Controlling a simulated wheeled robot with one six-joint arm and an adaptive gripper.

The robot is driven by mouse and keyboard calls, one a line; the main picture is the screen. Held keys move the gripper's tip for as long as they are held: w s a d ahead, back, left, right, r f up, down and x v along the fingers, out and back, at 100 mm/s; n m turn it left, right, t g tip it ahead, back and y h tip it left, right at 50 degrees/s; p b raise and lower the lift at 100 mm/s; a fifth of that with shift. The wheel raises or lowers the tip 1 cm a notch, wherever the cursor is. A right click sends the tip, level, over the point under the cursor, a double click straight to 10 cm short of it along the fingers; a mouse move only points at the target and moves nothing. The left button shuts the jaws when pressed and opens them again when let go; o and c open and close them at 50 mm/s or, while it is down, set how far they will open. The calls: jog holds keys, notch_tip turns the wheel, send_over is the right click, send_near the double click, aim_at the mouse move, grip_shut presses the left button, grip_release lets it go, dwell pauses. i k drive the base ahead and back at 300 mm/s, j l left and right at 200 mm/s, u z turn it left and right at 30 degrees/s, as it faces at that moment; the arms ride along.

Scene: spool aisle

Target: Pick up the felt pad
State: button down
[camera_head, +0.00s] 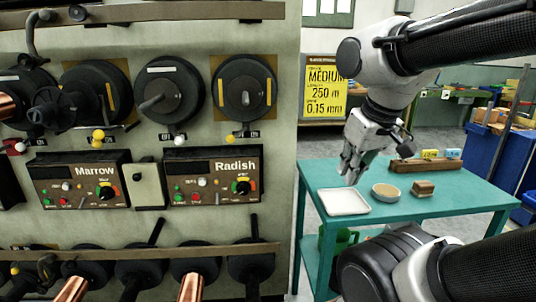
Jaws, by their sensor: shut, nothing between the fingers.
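My gripper (350,174) hangs pointing down above the back edge of the white tray (344,209) on the teal table. Its fingers look shut, with nothing held. A small brown block-like item (423,188) sits on the table to the right of the gripper and past the bowl. It may be the felt pad, but I cannot tell at this size. The gripper is apart from it. The tray looks empty.
A cream bowl (386,192) stands between the tray and the brown item. A long brown holder with yellow and blue cards (427,165) lies at the table's back. The spool rack (148,140) fills the left. The teal table (460,200) is bare at right.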

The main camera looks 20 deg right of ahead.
aim_at(420, 189)
jog(key=l+z, duration=0.15)
jog(key=z, duration=1.4)
jog(key=i+j, duration=0.05)
jog(key=j, duration=0.05)
